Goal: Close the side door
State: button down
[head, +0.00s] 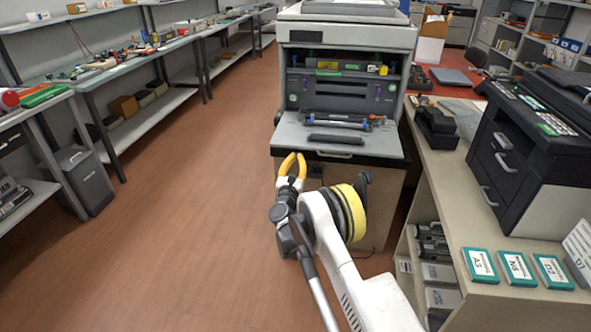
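A large light-grey copier (345,33) stands at the top centre. Its front is open, with a panel (290,135) folded down flat like a shelf, and a black inner bay with purple and green parts shows behind. I cannot make out a separate side door on the copier; its sides are mostly out of sight. My gripper (294,156), with two yellow fingers, is in front of and below the left part of the folded-down panel. Its fingers are apart, with nothing visible between them. I cannot tell how far it is from the panel.
Dark cartridges (337,139) lie on the panel. A cabinet (370,210) stands under the copier, partly behind my arm. A counter (455,200) on the right holds a black printer (530,130) and several labelled boxes. Shelves (110,72) line the left. The wooden floor between is clear.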

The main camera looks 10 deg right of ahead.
jog(key=shift+r, duration=0.35)
